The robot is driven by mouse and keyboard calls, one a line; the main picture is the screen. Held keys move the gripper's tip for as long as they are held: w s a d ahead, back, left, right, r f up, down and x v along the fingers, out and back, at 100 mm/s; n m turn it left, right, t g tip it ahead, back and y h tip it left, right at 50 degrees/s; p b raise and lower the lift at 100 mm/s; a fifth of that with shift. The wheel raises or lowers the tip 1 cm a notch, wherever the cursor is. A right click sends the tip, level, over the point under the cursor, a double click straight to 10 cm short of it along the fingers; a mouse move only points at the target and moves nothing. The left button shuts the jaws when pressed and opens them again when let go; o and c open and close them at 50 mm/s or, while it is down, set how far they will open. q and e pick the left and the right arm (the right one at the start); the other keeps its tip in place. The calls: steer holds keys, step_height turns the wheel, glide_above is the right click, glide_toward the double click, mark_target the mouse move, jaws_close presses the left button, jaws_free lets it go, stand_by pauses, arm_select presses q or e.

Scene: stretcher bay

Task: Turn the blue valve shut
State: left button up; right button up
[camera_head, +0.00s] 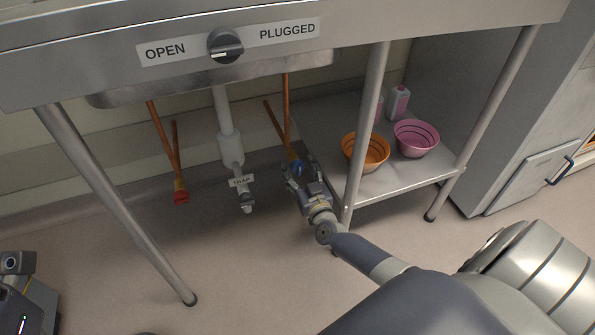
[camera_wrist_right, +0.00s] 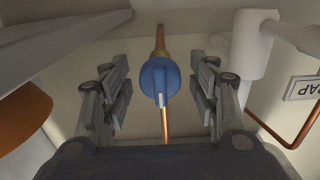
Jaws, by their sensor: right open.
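The blue valve (camera_head: 297,166) sits on a copper pipe under the sink, at the far end of my right gripper (camera_head: 303,178), which partly hides it in the head view. In the right wrist view the blue valve (camera_wrist_right: 159,82) is a round knob with a raised bar. It lies between the two open fingers of my right gripper (camera_wrist_right: 160,95). A gap shows on each side, so neither finger touches it.
A red valve (camera_head: 181,196) hangs on another copper pipe at left. The white trap (camera_head: 231,148) with a TRAP label is between. A steel leg (camera_head: 366,130) and a shelf (camera_head: 400,178) with an orange bowl (camera_head: 366,151) and pink bowl (camera_head: 416,138) stand close right.

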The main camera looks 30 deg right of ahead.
steer(key=shift+w+d, duration=0.1)
steer(key=shift+w, duration=0.45)
steer(key=c, duration=1.1)
